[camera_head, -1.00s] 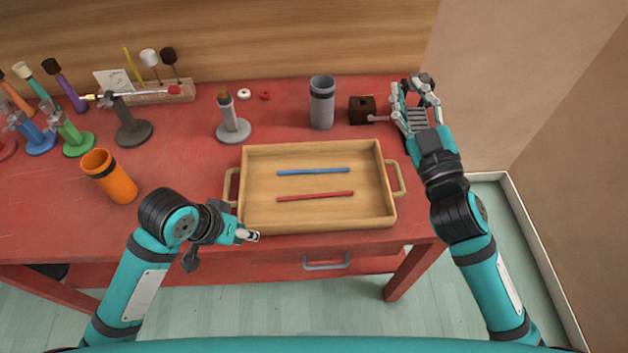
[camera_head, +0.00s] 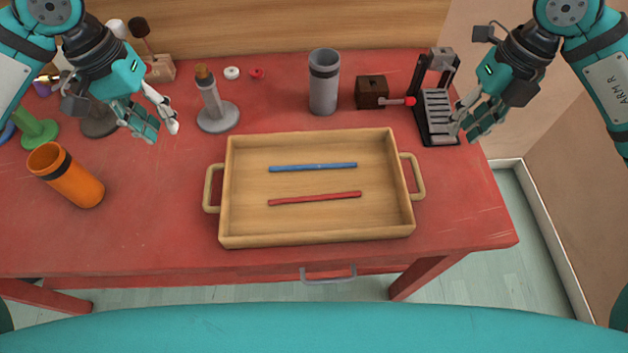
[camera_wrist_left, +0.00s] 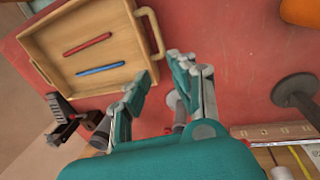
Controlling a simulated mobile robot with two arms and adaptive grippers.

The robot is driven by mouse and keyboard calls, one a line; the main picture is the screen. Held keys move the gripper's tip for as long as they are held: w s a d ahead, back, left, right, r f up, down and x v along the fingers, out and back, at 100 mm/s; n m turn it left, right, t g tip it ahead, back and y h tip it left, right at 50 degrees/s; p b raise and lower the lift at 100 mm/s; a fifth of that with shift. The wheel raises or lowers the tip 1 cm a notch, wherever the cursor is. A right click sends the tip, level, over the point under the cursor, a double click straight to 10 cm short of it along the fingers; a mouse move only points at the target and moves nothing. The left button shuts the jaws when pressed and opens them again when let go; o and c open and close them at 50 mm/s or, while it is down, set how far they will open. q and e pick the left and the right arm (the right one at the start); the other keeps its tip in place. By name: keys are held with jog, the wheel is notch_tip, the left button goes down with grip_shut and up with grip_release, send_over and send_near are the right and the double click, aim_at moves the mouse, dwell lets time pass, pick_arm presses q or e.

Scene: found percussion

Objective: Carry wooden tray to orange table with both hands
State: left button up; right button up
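The wooden tray (camera_head: 318,237) rests on the red table (camera_head: 140,225), with a handle at its left and right ends. A blue stick (camera_head: 312,167) and a red stick (camera_head: 314,198) lie inside it. My left gripper (camera_head: 158,128) is open and empty above the table, up and left of the tray. My right gripper (camera_head: 473,125) is open and empty, up and right of the tray, near the black rack. In the left wrist view the tray (camera_wrist_left: 135,62) shows at upper left, beyond the open fingers (camera_wrist_left: 188,75). I see no orange table.
Behind the tray are a grey stand (camera_head: 217,117), a grey cylinder (camera_head: 323,85), a brown block (camera_head: 371,92) and a black rack (camera_head: 437,112). The table is clear close around both handles.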

aim_at(208, 178)
pick_arm(q)
jog(key=shift+s, duration=0.15)
pick_arm(e)
jog(key=shift+s, duration=0.15)
jog(key=shift+a, duration=0.1)
